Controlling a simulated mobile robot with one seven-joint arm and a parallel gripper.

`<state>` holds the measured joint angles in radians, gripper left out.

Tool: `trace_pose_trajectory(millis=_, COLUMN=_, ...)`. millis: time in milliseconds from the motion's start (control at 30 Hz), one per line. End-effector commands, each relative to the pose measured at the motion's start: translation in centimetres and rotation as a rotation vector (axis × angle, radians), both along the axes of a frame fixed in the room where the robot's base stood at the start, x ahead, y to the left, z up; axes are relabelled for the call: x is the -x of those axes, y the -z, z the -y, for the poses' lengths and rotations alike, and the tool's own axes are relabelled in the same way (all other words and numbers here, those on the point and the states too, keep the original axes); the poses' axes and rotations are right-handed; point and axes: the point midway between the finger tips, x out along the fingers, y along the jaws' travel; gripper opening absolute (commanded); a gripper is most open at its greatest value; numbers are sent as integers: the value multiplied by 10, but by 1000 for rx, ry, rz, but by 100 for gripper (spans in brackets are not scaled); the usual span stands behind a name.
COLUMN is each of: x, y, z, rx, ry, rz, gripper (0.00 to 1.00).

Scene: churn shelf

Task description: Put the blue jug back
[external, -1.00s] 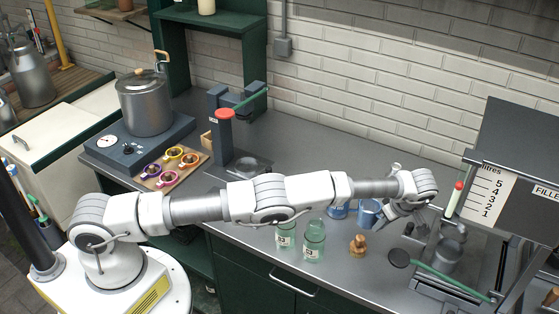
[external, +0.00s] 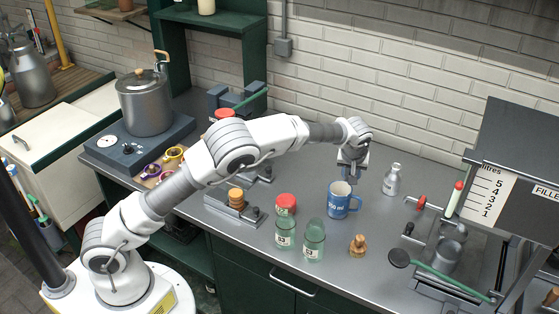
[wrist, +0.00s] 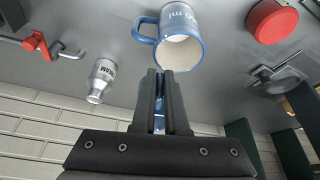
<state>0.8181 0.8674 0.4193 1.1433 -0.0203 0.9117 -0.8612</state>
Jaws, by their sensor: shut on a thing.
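The blue jug (external: 338,207) stands upright on the grey counter, its white label facing the external camera and its handle to the right. In the wrist view the blue jug (wrist: 197,22) shows its pale inside and its handle on the left. My gripper (external: 346,181) points down at the jug's back rim. In the wrist view the fingers (wrist: 161,74) are close together at the rim, with some blue between them. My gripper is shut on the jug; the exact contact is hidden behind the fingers.
Counter behind the jug is clear.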

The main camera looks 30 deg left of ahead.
Motion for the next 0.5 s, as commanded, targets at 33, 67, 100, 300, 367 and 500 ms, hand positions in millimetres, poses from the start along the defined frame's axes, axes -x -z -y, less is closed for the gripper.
trace_pose_trajectory(millis=33, x=-1, y=3, z=-13, rx=4, ry=33, rz=1, gripper=0)
trace_pose_trajectory(millis=67, x=-2, y=3, z=-20, rx=4, ry=58, rz=2, gripper=0)
trace_pose_trajectory(millis=100, x=-2, y=3, z=-28, rx=4, ry=89, rz=1, gripper=0)
trace_pose_trajectory(millis=300, x=-1, y=4, z=-61, rx=3, ry=215, rz=3, gripper=0)
trace_pose_trajectory(millis=367, x=0, y=4, z=-68, rx=3, ry=241, rz=2, gripper=0)
trace_pose_trajectory(millis=500, x=1, y=4, z=-78, rx=1, ry=279, rz=2, gripper=0)
